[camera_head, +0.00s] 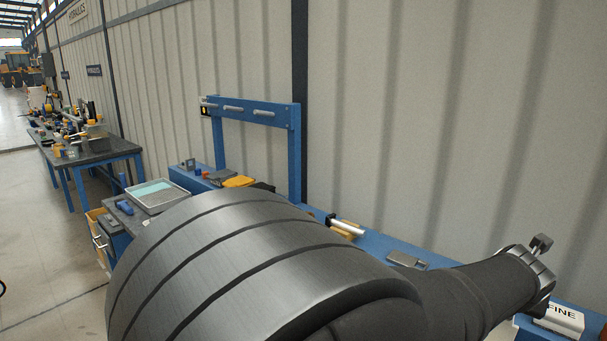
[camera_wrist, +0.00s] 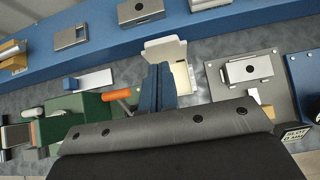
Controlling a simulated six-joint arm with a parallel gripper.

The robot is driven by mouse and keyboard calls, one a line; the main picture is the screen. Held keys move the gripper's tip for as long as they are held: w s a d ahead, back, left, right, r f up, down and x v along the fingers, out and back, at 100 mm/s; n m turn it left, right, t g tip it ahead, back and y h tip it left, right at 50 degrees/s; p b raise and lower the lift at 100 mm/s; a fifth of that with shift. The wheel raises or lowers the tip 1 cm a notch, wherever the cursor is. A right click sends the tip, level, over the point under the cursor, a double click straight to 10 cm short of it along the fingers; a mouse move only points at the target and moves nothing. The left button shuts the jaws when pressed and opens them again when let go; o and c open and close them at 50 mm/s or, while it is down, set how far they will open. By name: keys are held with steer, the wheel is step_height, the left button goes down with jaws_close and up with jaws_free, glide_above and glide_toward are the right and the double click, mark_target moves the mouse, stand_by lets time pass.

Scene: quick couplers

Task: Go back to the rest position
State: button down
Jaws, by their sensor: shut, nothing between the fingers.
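My gripper (camera_wrist: 158,72) shows in the wrist view as two dark blue fingers side by side, shut and empty. It is over the grey workbench (camera_wrist: 205,113), in front of a small open white box (camera_wrist: 180,50), which it partly covers. I cannot tell its height above the bench. In the head view my large grey arm fills the lower middle and hides much of the bench. The gripper's fingers cannot be made out there.
In the wrist view, a green device (camera_wrist: 85,105) with an orange handle stands left, and a grey plate (camera_wrist: 222,93) carrying a metal block (camera_wrist: 250,70) lies right. A blue rail (camera_wrist: 105,44) runs behind. A blue frame (camera_head: 295,150) and a tray (camera_head: 157,194) show in the head view.

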steer(key=s+a+f+x, duration=0.1)
steer(key=x, duration=0.9)
steer(key=s+a+f, duration=0.5)
steer(key=s+a, duration=0.2)
steer(key=shift+s+a, duration=0.3)
steer(key=shift+s, duration=0.05)
steer(key=shift+w+d+f, duration=0.1)
steer(key=shift+f, duration=0.15)
stand_by(0.4)
steer(key=w+d+r, duration=0.4)
steer(key=w+d, duration=0.1)
steer(key=shift+w+d+r, duration=0.25)
steer(key=shift+w+d, duration=0.05)
stand_by(0.5)
steer(key=shift+s+a, duration=0.1)
